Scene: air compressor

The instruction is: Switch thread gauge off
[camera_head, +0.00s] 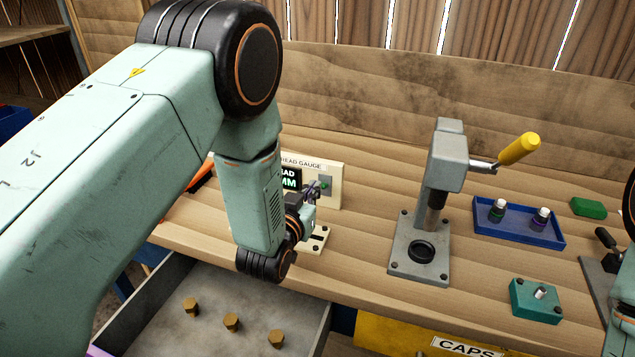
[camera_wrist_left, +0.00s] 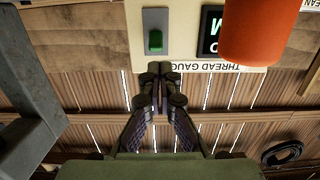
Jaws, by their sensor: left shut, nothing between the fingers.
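The thread gauge (camera_head: 335,195) is a cream panel on the bench with a dark display and a grey switch plate. Its green switch (camera_wrist_left: 155,40) shows in the left wrist view, where the panel looks upside down. The display (camera_wrist_left: 210,28) is lit with pale letters. My left gripper (camera_wrist_left: 160,70) is shut and empty, its fingertips at the panel's edge in that view, close to the switch. In the head view my left gripper (camera_head: 318,190) is in front of the panel, and my arm hides part of the gauge. I cannot tell whether the fingertips touch it.
A grey press (camera_head: 447,165) with a yellow handle stands right of the gauge. A blue tray (camera_head: 520,232) and a teal block (camera_head: 537,300) lie further right. An open drawer (camera_head: 180,335) holds several brass bolts. An orange cylinder (camera_wrist_left: 260,30) partly covers the gauge in the wrist view.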

